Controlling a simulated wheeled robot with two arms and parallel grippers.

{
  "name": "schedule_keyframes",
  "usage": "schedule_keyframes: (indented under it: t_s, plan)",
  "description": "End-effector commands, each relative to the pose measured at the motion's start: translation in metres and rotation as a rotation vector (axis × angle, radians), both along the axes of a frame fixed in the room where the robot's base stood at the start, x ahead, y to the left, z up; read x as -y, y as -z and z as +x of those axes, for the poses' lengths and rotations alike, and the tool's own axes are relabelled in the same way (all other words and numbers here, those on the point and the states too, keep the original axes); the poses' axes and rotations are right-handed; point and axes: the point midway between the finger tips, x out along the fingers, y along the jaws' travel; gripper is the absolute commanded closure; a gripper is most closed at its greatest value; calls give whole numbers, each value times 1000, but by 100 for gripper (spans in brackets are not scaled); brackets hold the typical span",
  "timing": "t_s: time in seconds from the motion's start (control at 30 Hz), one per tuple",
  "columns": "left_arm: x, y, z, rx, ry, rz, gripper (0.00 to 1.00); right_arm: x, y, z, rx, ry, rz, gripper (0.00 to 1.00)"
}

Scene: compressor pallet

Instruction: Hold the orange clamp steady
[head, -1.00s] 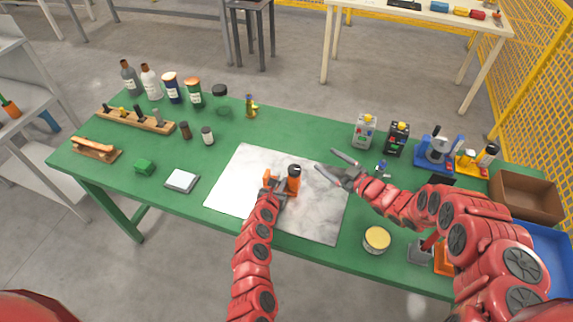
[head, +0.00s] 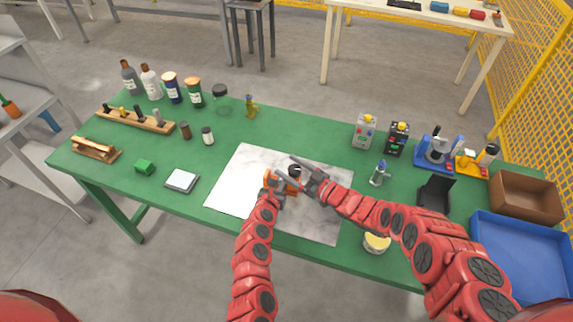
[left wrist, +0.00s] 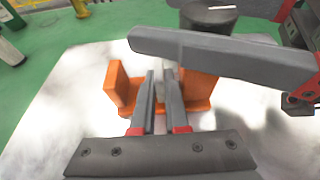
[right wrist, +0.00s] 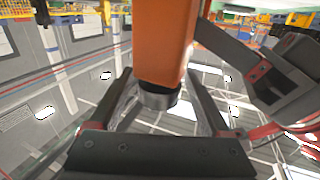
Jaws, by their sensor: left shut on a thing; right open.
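The orange clamp (head: 291,189) is on the pale mat (head: 240,165) in the middle of the green table. In the left wrist view it shows two upright orange blocks (left wrist: 117,84) on a base. My left gripper (left wrist: 160,80) is shut on it, its fingers close together between the blocks. A dark round-topped part (head: 295,171) stands at the clamp, also in the left wrist view (left wrist: 208,13). My right gripper (head: 297,169) is open beside this part. In the right wrist view an orange body (right wrist: 165,45) with a dark round end sits between its fingers; contact is unclear.
A grey square pad (head: 182,180) and a green block (head: 144,166) lie to the left. Bottles and jars line the back left. Two button boxes (head: 364,131) stand back right. A blue tray (head: 520,255) is at right.

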Motion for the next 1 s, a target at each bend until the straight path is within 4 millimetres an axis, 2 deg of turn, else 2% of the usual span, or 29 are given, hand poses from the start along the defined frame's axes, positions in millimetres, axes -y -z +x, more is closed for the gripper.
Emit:
schedule_keyframes:
  t_s: [0.2,0.57,1.0]
  plan:
    - [0,0,0,1,-1,0,100,-11,0,10,1,1,-3,19]
    - [0,0,0,1,-1,0,100,-13,0,12,0,2,-3,19]
    - [0,0,0,1,-1,0,100,-13,0,11,0,2,-3,98]
